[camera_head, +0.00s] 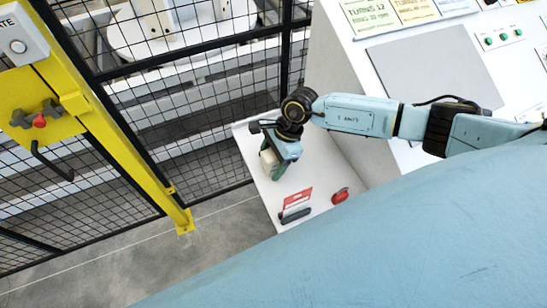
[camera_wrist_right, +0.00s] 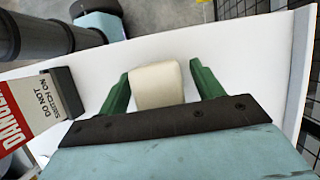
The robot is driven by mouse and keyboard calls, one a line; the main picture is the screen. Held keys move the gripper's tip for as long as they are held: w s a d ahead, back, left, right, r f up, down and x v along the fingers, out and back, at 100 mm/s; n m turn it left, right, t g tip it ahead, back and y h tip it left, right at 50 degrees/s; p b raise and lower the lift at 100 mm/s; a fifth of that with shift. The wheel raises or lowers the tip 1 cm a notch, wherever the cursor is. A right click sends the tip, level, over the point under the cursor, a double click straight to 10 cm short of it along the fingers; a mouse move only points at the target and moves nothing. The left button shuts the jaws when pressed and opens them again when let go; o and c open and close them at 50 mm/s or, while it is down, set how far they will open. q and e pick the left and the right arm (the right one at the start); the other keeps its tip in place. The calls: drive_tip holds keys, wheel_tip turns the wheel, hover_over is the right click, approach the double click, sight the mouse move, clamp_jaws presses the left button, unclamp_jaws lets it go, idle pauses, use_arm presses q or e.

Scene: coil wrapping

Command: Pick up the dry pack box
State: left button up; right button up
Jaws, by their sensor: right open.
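The dry pack box, a cream block with rounded edges (camera_wrist_right: 157,86), is on the white shelf in the right wrist view. My right gripper (camera_wrist_right: 160,76) is open, with one green finger on each side of the box. A narrow gap shows beside the right finger; the left finger is very close to the box, and I cannot tell whether it touches. In the head view, my right gripper (camera_head: 271,165) points down at the shelf, and a cream patch of the box (camera_head: 267,162) shows at its fingers. My left gripper is not in view.
The white shelf (camera_head: 245,150) also holds a red and white danger tag (camera_head: 298,198), a dark holder (camera_head: 295,215) and a red object (camera_head: 340,196). A sloped white console (camera_head: 335,90) rises beside it. A yellow-framed mesh fence (camera_head: 130,150) stands left.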

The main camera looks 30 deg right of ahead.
drive_tip(key=c, duration=1.1)
drive_tip(key=shift+r, duration=0.1)
